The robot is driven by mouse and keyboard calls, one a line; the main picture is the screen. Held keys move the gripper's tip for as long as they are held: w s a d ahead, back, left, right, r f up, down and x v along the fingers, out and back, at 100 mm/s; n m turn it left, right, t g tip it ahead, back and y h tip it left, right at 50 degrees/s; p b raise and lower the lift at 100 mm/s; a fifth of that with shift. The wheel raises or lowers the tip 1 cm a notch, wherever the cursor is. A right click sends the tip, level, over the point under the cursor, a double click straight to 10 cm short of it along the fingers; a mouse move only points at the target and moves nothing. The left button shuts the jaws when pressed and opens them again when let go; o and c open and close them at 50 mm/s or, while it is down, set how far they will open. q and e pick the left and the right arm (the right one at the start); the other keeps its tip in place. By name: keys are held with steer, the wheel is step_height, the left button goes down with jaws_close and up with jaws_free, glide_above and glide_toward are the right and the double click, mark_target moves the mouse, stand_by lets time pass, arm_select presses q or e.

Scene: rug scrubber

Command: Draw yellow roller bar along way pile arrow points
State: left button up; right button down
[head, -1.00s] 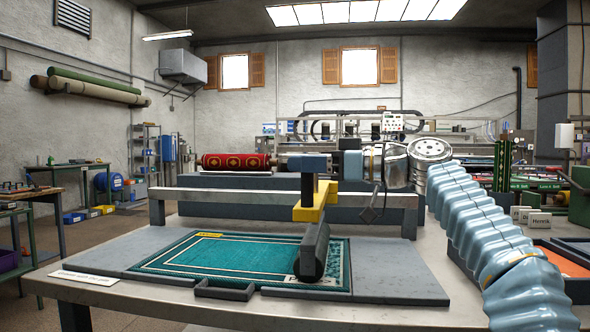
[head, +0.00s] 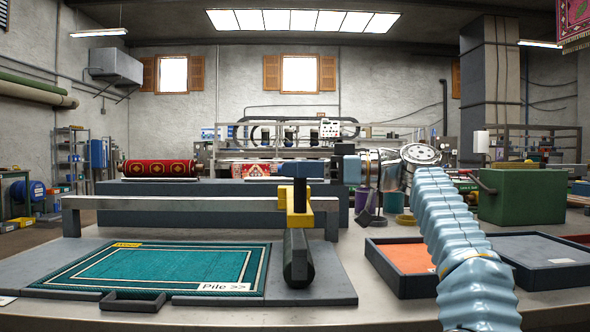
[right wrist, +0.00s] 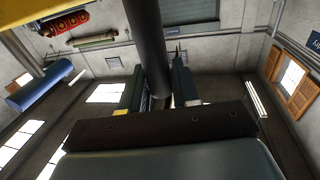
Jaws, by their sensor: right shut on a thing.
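The teal rug (head: 160,268) lies flat on a grey board (head: 330,285). Its white label (head: 225,287) reads "Pile >>", with the arrows pointing right. The roller tool has a yellow bracket (head: 298,217) and a dark roller (head: 298,262). The roller is just right of the rug's right edge, over the grey board; I cannot tell whether it touches. My right gripper (head: 302,182) is shut on the tool's upright dark handle, above the bracket. In the right wrist view the dark handle (right wrist: 148,40) stands between its fingers (right wrist: 158,95). My left gripper is not in view.
A grey raised rail (head: 150,203) runs behind the rug. A small dark open frame (head: 133,302) sits at the board's front edge. To the right are an orange-bottomed tray (head: 408,258), a grey tray (head: 550,250) and a green box (head: 522,195).

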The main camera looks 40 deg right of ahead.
steer(key=shift+d, duration=0.1)
steer(key=c, duration=1)
jaws_free()
steer(key=shift+s+d, duration=0.1)
steer(key=shift+s+d, duration=0.1)
steer(key=p+v, duration=0.2)
steer(key=v, duration=1.1)
steer(key=shift+s+d, duration=0.2)
steer(key=shift+s, duration=0.05)
